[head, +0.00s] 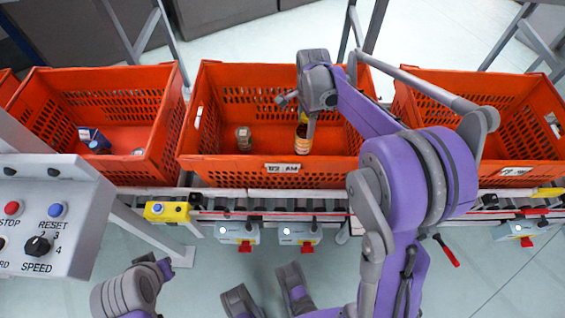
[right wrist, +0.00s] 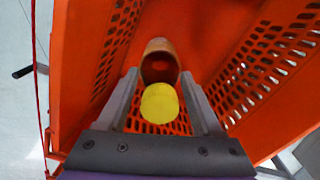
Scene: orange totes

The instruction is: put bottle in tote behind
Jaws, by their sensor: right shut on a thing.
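The bottle (head: 303,143), with yellow and red showing, is upright inside the middle orange tote (head: 220,168), near its front wall. My right gripper (head: 304,122) reaches down into this tote and is shut on the bottle's upper part. In the right wrist view, the bottle's yellow cap (right wrist: 160,103) sits between the two fingers; its lower body is hidden below the cap. I cannot tell whether the bottle touches the tote floor. The lower left shows part of my left arm, but I make out no left gripper.
A small jar (head: 244,138) stands in the middle tote, left of the bottle; an open-looking cylinder (right wrist: 160,62) shows beyond the cap. The left tote (head: 150,170) holds a small blue box (head: 93,138). The right tote (head: 520,172) looks empty where visible. A control box (head: 50,215) stands at left.

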